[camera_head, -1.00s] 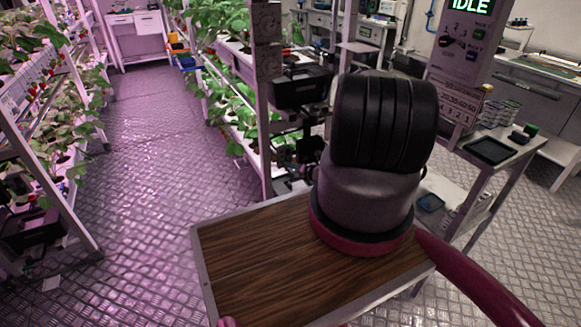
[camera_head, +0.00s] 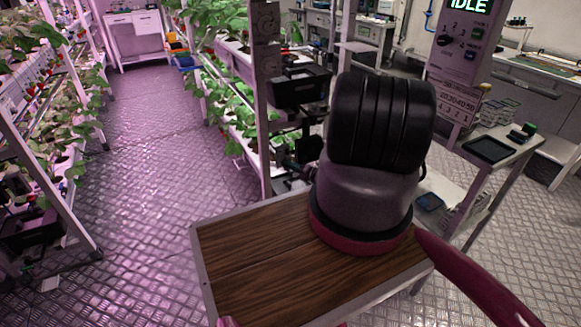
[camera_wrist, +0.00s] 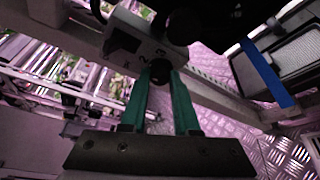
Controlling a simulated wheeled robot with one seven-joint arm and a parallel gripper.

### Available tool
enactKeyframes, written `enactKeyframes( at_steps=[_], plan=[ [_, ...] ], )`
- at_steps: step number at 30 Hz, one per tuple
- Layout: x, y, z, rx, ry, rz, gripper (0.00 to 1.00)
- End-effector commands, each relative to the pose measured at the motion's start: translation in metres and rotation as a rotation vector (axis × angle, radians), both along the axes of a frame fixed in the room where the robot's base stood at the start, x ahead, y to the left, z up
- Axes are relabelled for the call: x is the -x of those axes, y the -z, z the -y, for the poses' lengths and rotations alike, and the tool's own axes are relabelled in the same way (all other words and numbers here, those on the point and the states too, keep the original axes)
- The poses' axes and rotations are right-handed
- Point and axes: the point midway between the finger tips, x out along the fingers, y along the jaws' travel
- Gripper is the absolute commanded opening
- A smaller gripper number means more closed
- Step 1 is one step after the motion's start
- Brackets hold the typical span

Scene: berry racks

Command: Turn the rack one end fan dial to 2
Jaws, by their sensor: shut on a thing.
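In the wrist view, my gripper (camera_wrist: 161,80) has its two green fingers on either side of a small round black dial (camera_wrist: 160,70) and is shut on it. The dial sits on a pale plate (camera_wrist: 122,42) with the printed numbers 2 and 3 beside it. The picture is dark there, and I cannot read where the dial points. In the head view my own arm hides most of this area, and I cannot make out the fingers or the dial clearly.
A planted rack (camera_head: 232,105) stands left of my arm, with its upright post (camera_head: 263,100) close by. Another planted rack (camera_head: 50,170) lines the far left. The aisle floor (camera_head: 150,150) between is clear. A control panel (camera_head: 462,45) reading IDLE and a side table (camera_head: 500,150) stand at right.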

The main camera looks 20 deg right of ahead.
Motion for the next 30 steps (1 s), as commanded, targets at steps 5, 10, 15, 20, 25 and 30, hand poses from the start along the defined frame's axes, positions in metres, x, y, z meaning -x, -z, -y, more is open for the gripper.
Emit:
enactKeyframes(
  at_steps=[5, 10, 15, 20, 25, 30],
  plan=[
    [0.001, 0.001, 0.001, 0.002, 0.001, -0.001, 0.00],
    [0.001, 0.001, 0.000, 0.002, 0.001, -0.001, 0.59],
    [0.000, 0.000, 0.000, 0.001, 0.000, 0.000, 0.59],
    [0.005, -0.001, 0.003, 0.002, 0.002, -0.001, 0.59],
    [0.030, -0.004, 0.013, 0.000, 0.004, -0.003, 0.59],
    [0.061, -0.010, 0.028, 0.000, 0.004, -0.001, 0.59]
  ],
)
